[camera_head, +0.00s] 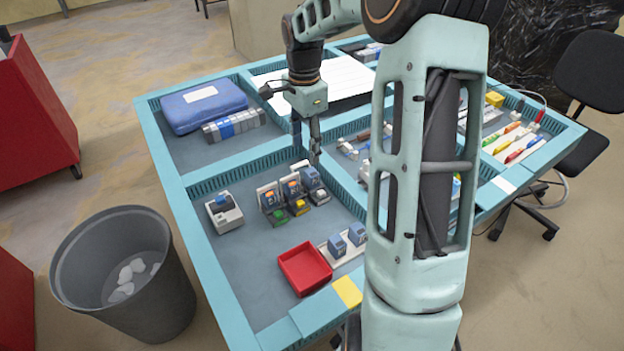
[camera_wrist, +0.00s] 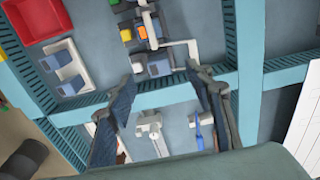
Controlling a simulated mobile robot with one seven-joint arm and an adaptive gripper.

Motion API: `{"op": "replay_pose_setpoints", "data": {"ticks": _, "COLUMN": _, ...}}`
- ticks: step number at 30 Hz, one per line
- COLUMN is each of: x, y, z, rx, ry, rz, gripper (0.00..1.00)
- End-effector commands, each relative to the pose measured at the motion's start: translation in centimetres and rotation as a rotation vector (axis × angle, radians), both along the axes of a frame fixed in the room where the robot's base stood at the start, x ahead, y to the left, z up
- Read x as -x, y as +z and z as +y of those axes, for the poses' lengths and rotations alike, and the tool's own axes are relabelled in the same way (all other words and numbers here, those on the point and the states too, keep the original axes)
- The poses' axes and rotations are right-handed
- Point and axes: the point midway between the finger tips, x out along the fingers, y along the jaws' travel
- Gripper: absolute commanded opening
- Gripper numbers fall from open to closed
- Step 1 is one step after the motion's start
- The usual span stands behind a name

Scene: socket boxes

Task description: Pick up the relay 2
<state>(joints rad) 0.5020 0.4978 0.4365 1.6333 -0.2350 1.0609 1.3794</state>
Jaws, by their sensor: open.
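My gripper (camera_head: 307,154) is open and empty, fingers pointing down, above the divider behind the row of sockets. In the wrist view my gripper (camera_wrist: 162,76) has its fingertips apart, near the end of that row. The end socket holds a blue relay (camera_head: 310,177), which also shows in the wrist view (camera_wrist: 158,66). Two more blue relays (camera_head: 337,244) (camera_head: 356,233) stand on a white holder (camera_head: 348,254). No readable label shows which is relay 2.
A red tray (camera_head: 305,268) lies near the white holder, and a grey box (camera_head: 223,213) stands at the left. Teal dividers (camera_head: 240,163) edge the compartment. A blue case (camera_head: 203,106) lies behind.

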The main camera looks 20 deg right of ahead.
Motion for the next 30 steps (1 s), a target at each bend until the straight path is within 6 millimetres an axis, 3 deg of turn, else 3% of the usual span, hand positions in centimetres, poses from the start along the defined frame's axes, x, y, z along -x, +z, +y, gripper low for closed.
{"op": "replay_pose_setpoints", "data": {"ticks": 6, "x": 0.1, "y": -3.6, "z": 0.0, "rx": -0.002, "ry": -0.001, "rz": 0.005, "gripper": 0.48}}
{"op": "replay_pose_setpoints", "data": {"ticks": 14, "x": 0.3, "y": -5.7, "z": -0.3, "rx": -0.002, "ry": -0.002, "rz": 0.004, "gripper": 0.48}}
{"op": "replay_pose_setpoints", "data": {"ticks": 21, "x": 0.5, "y": -9.2, "z": -0.5, "rx": -0.002, "ry": -0.001, "rz": 0.004, "gripper": 0.48}}
{"op": "replay_pose_setpoints", "data": {"ticks": 30, "x": 0.5, "y": -9.9, "z": -0.5, "rx": -0.002, "ry": -0.002, "rz": 0.000, "gripper": 0.48}}
